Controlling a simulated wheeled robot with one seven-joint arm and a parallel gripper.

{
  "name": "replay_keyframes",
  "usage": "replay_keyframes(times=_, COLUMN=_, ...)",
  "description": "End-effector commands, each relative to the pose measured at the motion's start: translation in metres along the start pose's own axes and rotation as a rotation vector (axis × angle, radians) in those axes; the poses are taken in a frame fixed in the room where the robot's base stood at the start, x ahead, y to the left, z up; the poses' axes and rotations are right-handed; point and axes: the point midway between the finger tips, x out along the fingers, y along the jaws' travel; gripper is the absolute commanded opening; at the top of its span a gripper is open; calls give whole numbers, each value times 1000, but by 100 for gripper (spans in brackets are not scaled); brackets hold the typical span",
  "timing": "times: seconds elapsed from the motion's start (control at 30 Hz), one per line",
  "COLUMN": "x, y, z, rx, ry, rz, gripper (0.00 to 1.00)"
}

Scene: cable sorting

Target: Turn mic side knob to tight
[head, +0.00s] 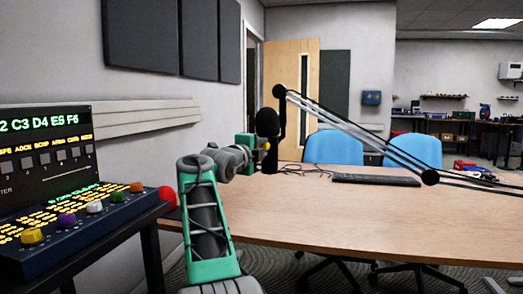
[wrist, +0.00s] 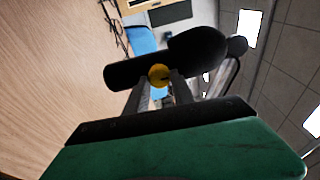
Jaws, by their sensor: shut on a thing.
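The black microphone (head: 267,122) hangs from a boom arm above the desk in the head view. It also shows in the wrist view (wrist: 195,55), lying across the picture because the camera is turned. Its yellow side knob (wrist: 159,75) faces my gripper (wrist: 160,82). My two fingers are shut on the knob, one on each side of it. In the head view the knob is a small yellow spot (head: 267,146) beside my gripper (head: 262,143). The knob's markings and turn position cannot be made out.
The wooden desk (head: 350,205) spreads below and to the right, with a keyboard (head: 375,180) and cables on it. The boom arm (head: 360,138) slopes over the desk. Blue chairs (head: 334,148) stand behind it. A mixing console (head: 75,225) is at the left.

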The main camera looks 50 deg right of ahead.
Motion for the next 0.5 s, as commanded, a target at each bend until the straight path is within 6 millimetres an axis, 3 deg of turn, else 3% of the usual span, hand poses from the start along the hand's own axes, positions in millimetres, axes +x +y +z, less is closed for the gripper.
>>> replay_keyframes(times=0.23, x=0, y=0, z=0, rx=0, ry=-1, rz=1, gripper=0)
replay_keyframes(times=0.27, x=0, y=0, z=0, rx=0, ry=-1, rz=1, gripper=32)
replay_keyframes(times=0.5, x=0, y=0, z=0, rx=-1, ry=0, rz=0, gripper=51)
